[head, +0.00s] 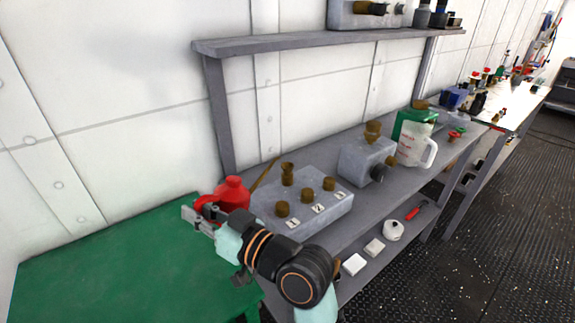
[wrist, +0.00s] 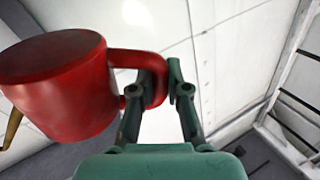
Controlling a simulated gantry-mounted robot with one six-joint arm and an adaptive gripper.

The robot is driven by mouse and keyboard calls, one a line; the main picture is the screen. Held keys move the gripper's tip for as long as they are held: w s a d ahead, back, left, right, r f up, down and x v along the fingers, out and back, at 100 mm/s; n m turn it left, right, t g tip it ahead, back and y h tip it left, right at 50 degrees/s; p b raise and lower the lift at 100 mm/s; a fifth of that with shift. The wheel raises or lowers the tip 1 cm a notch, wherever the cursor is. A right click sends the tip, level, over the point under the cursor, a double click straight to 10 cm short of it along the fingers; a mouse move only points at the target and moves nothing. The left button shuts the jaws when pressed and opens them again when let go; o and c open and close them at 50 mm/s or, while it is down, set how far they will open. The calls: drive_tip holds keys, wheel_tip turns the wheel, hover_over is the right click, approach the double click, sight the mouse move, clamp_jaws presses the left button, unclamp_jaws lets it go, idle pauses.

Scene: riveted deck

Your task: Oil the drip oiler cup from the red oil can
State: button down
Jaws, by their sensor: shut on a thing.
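A red oil can (head: 234,193) with a thin brown spout (head: 264,173) is held up between the green table and the workbench. The spout slants up to the right, behind the numbered block. My gripper (head: 200,212) is shut on its handle; the handle (wrist: 135,58) runs between the fingers (wrist: 162,85) in the wrist view, with the can body (wrist: 62,85) to the left. On the bench, a grey block (head: 325,213) carries a flared brass cup (head: 287,174) and several brass caps, labelled 1, 2 and 3. Another brass cup (head: 373,130) tops a grey housing (head: 362,160). I cannot tell which cup is the drip oiler.
The green table (head: 110,260) at left is bare. A green-and-white jug (head: 414,140) stands beyond the housing. An upper shelf (head: 320,40) overhangs the bench. A lower shelf holds white items (head: 354,264) and a red-handled tool (head: 415,211).

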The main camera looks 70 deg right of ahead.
drive_tip(key=shift+s+d+r+m+t+h+p, duration=0.1)
drive_tip(key=shift+s+d+r+m+h+p, duration=0.1)
drive_tip(key=shift+d+r+m+p, duration=0.5)
drive_tip(key=shift+s+d+r+m+t+h+p, duration=0.15)
drive_tip(key=shift+d+r+m+p, duration=0.25)
drive_tip(key=shift+r+p, duration=0.6)
drive_tip(key=shift+s+d+r+m+t+h+p, duration=0.15)
drive_tip(key=shift+d+r+m+p, duration=0.35)
drive_tip(key=shift+r, duration=0.5)
idle(3.7)
drive_tip(key=a+f+n+b, duration=0.1)
drive_tip(key=f+b, duration=0.1)
drive_tip(key=a+f+n+b, duration=0.1)
drive_tip(key=f+b, duration=0.1)
drive_tip(key=f, duration=0.1)
drive_tip(key=w+a+f+n+y+b, duration=0.1)
drive_tip(key=f+b, duration=0.2)
drive_tip(key=shift+w+a+g, duration=0.1)
drive_tip(key=shift+a+g, duration=0.1)
drive_tip(key=shift+g, duration=0.2)
drive_tip(key=r+n+p, duration=0.1)
drive_tip(key=r, duration=0.1)
drive_tip(key=a+r+n+p, duration=0.1)
drive_tip(key=p, duration=0.1)
drive_tip(key=r+n+p, duration=0.1)
drive_tip(key=r+p, duration=0.1)
drive_tip(key=shift+w+a+r+n+g, duration=0.2)
drive_tip(key=shift+w+r+n+g, duration=0.1)
drive_tip(key=shift+r, duration=0.05)
